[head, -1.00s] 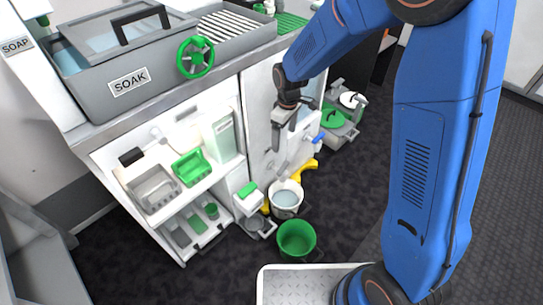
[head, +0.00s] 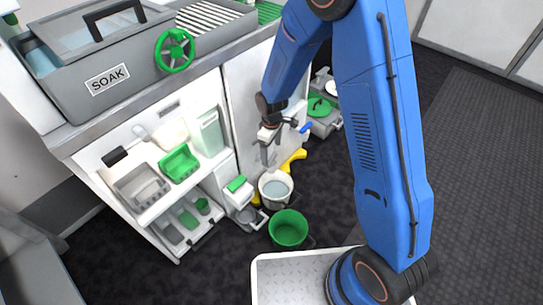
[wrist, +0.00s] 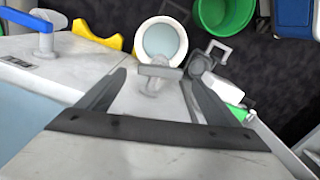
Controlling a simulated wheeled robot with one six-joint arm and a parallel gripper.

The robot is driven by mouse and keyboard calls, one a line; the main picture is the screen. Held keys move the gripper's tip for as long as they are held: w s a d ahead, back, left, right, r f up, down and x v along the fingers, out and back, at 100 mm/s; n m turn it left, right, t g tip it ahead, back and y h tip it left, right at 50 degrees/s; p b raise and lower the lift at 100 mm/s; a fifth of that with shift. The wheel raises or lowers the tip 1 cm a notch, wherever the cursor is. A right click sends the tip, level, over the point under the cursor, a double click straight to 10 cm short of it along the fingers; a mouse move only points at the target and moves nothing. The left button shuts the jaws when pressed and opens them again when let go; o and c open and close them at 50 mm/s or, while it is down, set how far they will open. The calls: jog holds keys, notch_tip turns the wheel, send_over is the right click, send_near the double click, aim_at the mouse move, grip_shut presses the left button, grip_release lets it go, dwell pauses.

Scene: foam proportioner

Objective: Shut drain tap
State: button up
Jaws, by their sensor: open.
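A grey tap with a T-shaped handle (wrist: 160,72) sticks out from the white cabinet front in the wrist view, above a white bucket of water (wrist: 160,40). My gripper (head: 269,153) is open, pointing down in front of the cabinet. In the wrist view its two dark fingers spread to either side of the grey tap, with nothing held; contact cannot be told. In the head view the tap is mostly hidden behind the fingers. A second tap with a blue lever (wrist: 42,25) sits left in the wrist view; its lever (head: 305,127) shows right of my gripper in the head view.
A green bucket (head: 288,229) stands on the dark floor in front of the white bucket. A yellow object (head: 293,161) lies by the cabinet foot. Shelves with green and grey bins (head: 180,164) are to the left. Open floor lies to the right.

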aim_at(272, 158)
jog(key=shift+f, duration=2)
